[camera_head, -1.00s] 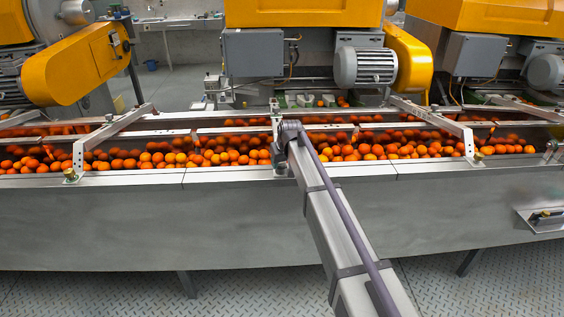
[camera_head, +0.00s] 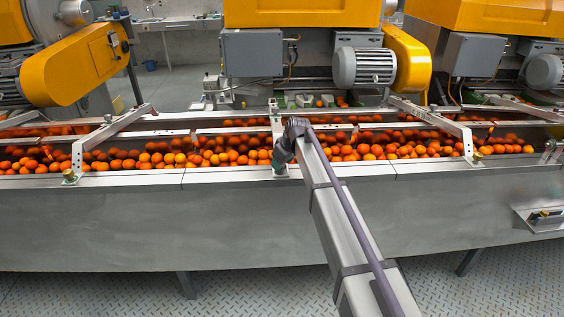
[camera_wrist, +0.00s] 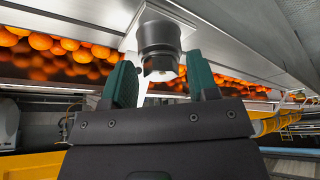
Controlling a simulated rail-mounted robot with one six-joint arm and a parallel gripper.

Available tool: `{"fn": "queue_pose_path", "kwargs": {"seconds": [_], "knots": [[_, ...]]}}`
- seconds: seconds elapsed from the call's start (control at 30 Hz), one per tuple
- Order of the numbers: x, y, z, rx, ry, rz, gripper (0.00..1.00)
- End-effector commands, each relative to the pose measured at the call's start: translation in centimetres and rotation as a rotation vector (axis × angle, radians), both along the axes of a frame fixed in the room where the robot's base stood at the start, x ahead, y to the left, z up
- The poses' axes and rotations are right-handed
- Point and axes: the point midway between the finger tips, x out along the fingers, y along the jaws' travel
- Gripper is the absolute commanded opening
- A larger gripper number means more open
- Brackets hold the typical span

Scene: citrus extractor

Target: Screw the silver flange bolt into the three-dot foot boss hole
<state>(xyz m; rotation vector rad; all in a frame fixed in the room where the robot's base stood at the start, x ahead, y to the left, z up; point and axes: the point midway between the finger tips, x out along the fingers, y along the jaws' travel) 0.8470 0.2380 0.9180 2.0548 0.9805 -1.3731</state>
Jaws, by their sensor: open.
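In the wrist view my gripper (camera_wrist: 163,78) shows two dark green fingers standing apart. A dark grey stepped cylinder (camera_wrist: 159,38) lies just beyond and between the fingertips, in front of a silver bracket foot (camera_wrist: 183,14). A pale, shiny patch shows at its near end. I cannot tell whether the cylinder is the foot boss or part of the bolt. The silver flange bolt cannot be made out for certain, nor can any three-dot mark. In the head view my gripper end (camera_head: 284,152) is at the middle bracket's foot (camera_head: 279,170), its fingers unclear.
The long trough (camera_head: 120,220) holds many oranges (camera_head: 230,155). Similar brackets stand left (camera_head: 110,135) and right (camera_head: 437,125), with brass-coloured knobs at their feet. A small tray (camera_head: 540,222) with a dark item is on the trough's front at the right. The front floor is clear.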

Motion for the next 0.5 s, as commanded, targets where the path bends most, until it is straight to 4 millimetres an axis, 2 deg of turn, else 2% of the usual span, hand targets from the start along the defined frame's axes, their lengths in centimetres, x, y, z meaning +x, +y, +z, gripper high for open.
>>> {"fn": "queue_pose_path", "kwargs": {"seconds": [0.17, 0.33, 0.5], "knots": [[-0.03, 0.03, 0.0, 0.0, 0.0, 0.009, 0.54], [0.18, -0.02, 0.0, 0.0, 0.0, 0.147, 0.54], [0.07, -0.01, 0.0, 0.0, 0.0, 0.158, 0.54]]}}
